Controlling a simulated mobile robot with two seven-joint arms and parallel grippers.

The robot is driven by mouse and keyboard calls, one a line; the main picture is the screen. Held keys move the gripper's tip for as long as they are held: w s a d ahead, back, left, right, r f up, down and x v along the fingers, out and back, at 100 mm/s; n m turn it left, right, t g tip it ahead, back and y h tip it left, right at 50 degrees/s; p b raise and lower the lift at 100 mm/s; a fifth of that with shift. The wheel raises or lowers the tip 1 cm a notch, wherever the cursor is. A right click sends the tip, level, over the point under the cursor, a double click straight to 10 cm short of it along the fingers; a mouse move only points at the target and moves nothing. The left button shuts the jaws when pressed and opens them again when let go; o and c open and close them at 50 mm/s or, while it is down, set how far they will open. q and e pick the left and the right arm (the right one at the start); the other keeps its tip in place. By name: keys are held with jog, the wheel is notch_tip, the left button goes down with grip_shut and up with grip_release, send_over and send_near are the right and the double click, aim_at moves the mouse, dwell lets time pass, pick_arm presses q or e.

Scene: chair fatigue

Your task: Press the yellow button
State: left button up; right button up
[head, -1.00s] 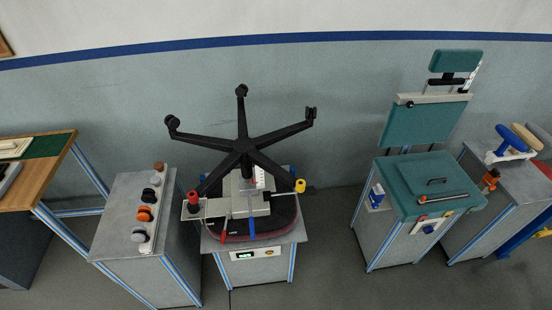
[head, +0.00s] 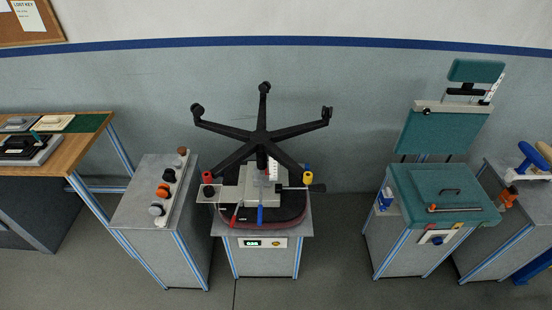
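An upturned chair base with black legs (head: 262,135) stands on the middle test stand (head: 222,228). The stand's front panel (head: 262,243) has a green-lit display (head: 252,243) and small controls beside it, too small to tell their colours surely. A yellow cylinder-like part (head: 308,177) sits at the right of the chair fixture, and a red one (head: 207,177) at its left. I cannot tell which yellow part is the button. Neither of my grippers is in view.
A grey cabinet (head: 150,225) with orange, black and grey knobs stands at left, beside a wooden-topped table (head: 80,150). A teal seat rig (head: 440,190) stands at right, with another bench (head: 530,205) beyond. Open floor (head: 335,270) lies between the middle and right stands.

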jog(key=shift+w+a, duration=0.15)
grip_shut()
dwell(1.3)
